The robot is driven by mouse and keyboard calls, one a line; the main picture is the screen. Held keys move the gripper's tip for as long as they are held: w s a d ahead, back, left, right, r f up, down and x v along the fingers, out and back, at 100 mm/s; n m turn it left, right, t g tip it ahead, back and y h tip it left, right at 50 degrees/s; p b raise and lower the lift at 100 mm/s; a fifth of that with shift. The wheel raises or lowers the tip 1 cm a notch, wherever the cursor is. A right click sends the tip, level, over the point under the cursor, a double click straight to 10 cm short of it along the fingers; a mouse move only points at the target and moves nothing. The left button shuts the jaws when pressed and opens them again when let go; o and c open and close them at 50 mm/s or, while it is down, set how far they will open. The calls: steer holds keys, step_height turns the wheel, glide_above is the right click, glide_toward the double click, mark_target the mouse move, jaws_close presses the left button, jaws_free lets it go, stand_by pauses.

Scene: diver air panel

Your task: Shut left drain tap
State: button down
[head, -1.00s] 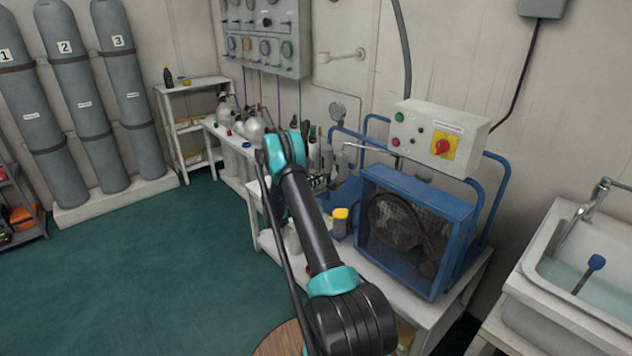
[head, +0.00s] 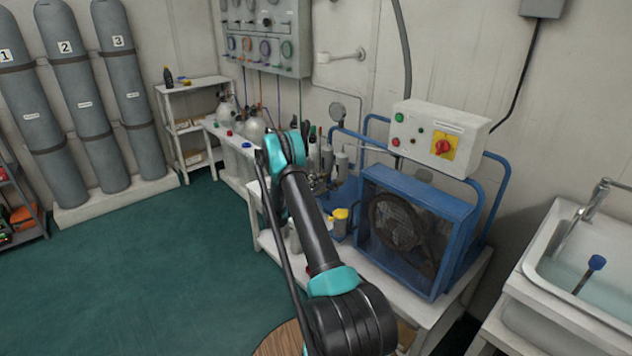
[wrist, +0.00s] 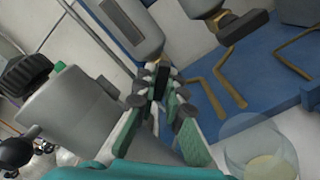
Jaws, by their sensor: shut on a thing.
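Two grey filter housings show in the wrist view, a left one (wrist: 137,30) and a right one at the top edge. Under the right one is a brass fitting with a dark tap handle (wrist: 243,27). My gripper (wrist: 163,82) is under the left housing, its green-padded fingers shut on the left drain tap. The fingers hide most of that tap, so its handle angle cannot be told. Bent brass drain pipes (wrist: 206,98) run down beside the fingers. In the head view, my arm reaches to the housings (head: 341,165) and largely hides the gripper.
A clear cup (wrist: 262,150) stands close to the fingers at lower right. A large grey cylinder (wrist: 70,110) is close at left. The blue compressor frame (head: 415,230) and control box (head: 440,138) stand right of my arm. Green floor (head: 130,270) is clear at left.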

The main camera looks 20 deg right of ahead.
steer(key=m, duration=0.4)
steer(key=shift+m, duration=1.9)
steer(key=c, duration=1.6)
jaws_free()
steer(key=shift+r, duration=0.1)
steer(key=v, duration=1.2)
